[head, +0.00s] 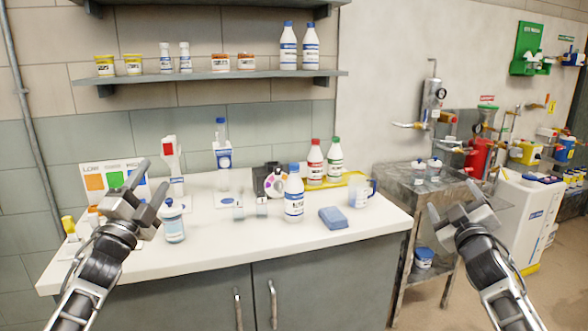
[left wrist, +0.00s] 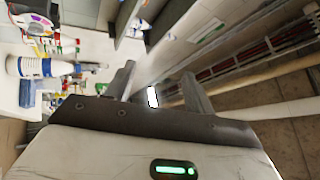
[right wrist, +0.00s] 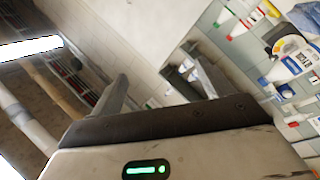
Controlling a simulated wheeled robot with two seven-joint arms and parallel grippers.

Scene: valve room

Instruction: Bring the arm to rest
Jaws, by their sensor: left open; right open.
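My left gripper (head: 138,200) is raised in front of the left part of the white counter in the head view, open, with nothing between its fingers. Its two fingers also show in the left wrist view (left wrist: 158,88). My right gripper (head: 461,210) is raised to the right of the counter, in front of the grey metal stand, open and empty. Its fingers also show in the right wrist view (right wrist: 162,95). Both arms come up from the bottom corners of the head view.
A shelf (head: 205,75) with jars and bottles hangs above. A metal stand (head: 400,180) stands at the right.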

